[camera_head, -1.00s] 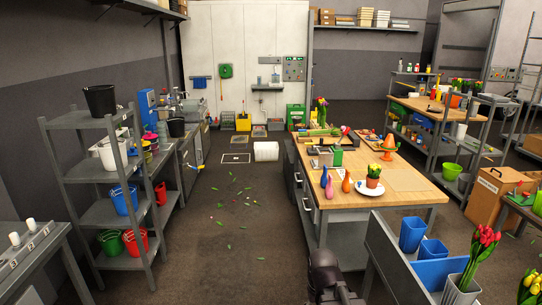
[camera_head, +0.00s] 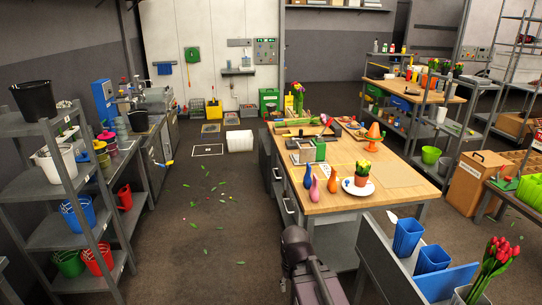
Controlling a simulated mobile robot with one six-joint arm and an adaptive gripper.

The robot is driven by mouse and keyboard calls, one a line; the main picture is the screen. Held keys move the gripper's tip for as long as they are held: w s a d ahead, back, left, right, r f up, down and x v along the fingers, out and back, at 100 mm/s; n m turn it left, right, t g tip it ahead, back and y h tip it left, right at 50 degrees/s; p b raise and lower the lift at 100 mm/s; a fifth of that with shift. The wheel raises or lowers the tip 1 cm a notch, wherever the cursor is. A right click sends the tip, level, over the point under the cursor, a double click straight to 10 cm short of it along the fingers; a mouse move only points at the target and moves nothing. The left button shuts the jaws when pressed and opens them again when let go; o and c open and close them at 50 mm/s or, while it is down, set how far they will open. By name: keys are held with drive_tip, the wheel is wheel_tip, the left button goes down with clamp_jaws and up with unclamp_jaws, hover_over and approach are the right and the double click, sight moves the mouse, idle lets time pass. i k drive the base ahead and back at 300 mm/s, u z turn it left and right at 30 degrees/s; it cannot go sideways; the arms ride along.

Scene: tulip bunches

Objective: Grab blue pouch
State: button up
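I cannot pick out a blue pouch for certain. A blue cloth-like item (camera_head: 164,69) hangs on the back wall, too small to identify. Part of my dark arm rises at the bottom middle, in front of the workbench. No gripper fingers show, and nothing is seen held.
A grey shelf rack (camera_head: 72,235) with buckets stands at the left. A grey stand with blue cups (camera_head: 408,236) and red tulips (camera_head: 497,255) is close at the lower right. Open floor (camera_head: 190,265), scattered with leaves, lies between rack and workbench. A white box (camera_head: 240,141) sits farther back.

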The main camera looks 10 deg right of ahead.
sight(307, 180)
drive_tip(key=i, duration=1.5)
drive_tip(key=z, duration=0.1)
